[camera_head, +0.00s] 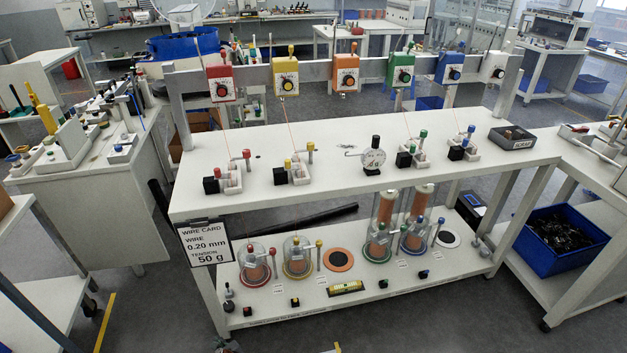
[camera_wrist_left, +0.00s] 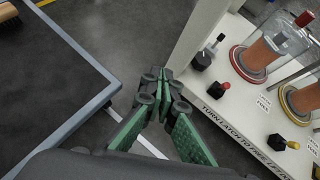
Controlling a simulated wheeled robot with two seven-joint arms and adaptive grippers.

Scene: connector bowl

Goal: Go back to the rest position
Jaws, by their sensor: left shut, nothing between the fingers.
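My left gripper (camera_wrist_left: 158,88) shows in the left wrist view, with green pads and dark fingertips drawn together. It is shut with nothing between the fingers. It hangs over the grey floor, between a blue-grey frame edge on the left and the white lower shelf (camera_wrist_left: 245,125) on the right. In the head view only a small dark piece at the bottom edge may belong to it, left of the shelf's front corner. My right gripper is in neither view.
A white workbench (camera_head: 330,175) carries coloured tension units above it. Its lower shelf (camera_head: 390,300) holds wire spools under clear covers. A wire card (camera_head: 205,243) hangs at its left corner. A blue bin (camera_head: 545,255) stands at right.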

